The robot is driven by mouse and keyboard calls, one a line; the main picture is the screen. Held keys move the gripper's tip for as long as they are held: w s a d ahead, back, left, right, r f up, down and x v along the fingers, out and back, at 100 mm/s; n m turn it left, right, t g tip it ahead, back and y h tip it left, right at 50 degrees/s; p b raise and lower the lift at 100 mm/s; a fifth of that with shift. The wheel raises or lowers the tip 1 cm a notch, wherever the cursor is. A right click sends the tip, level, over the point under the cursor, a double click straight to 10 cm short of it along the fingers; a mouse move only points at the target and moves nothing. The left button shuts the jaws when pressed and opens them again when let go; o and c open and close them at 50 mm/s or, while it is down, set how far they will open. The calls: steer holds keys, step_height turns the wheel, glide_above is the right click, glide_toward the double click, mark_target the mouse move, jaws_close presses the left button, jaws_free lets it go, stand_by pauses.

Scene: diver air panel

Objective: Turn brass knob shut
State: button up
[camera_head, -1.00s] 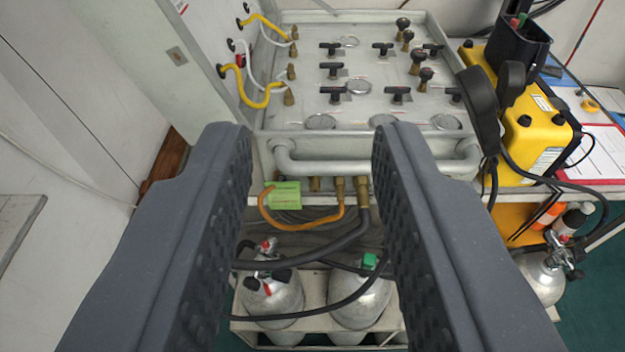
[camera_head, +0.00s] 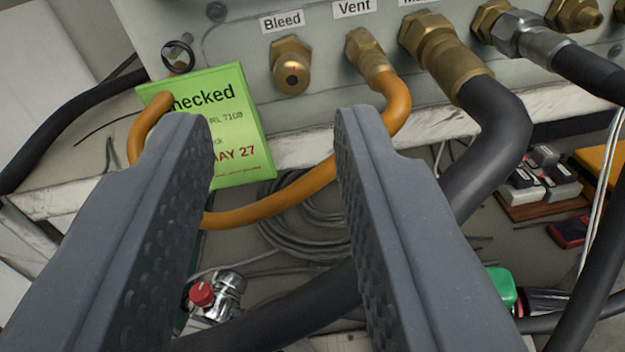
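A brass knob (camera_head: 291,68) sticks out of the panel's lower front face, under the label "Bleed" (camera_head: 282,22). In the picture the knob lies above the gap between the fingertips. The fingers do not appear to touch it. How far the knob is turned cannot be told.
An orange hose (camera_head: 284,207) runs from the "Vent" fitting (camera_head: 369,56) across the gap between my fingers. A green "Checked" tag (camera_head: 235,120) hangs left of the knob, partly behind my left finger. A thick black hose (camera_head: 492,150) hangs at right. A red-knobbed cylinder valve (camera_head: 203,294) sits below.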

mark_target(292, 79)
steer(key=w+f, duration=0.1)
steer(key=w, duration=0.3)
steer(key=w+f+b, duration=0.1)
steer(key=w, duration=0.3)
steer(key=w+f, duration=0.1)
steer(key=w, duration=0.3)
steer(key=shift+w+f, duration=0.1)
steer(key=shift+f, duration=0.2)
steer(key=shift+w+d+r, duration=0.1)
steer(key=shift+w+r, duration=0.05)
steer(key=shift+w, duration=0.2)
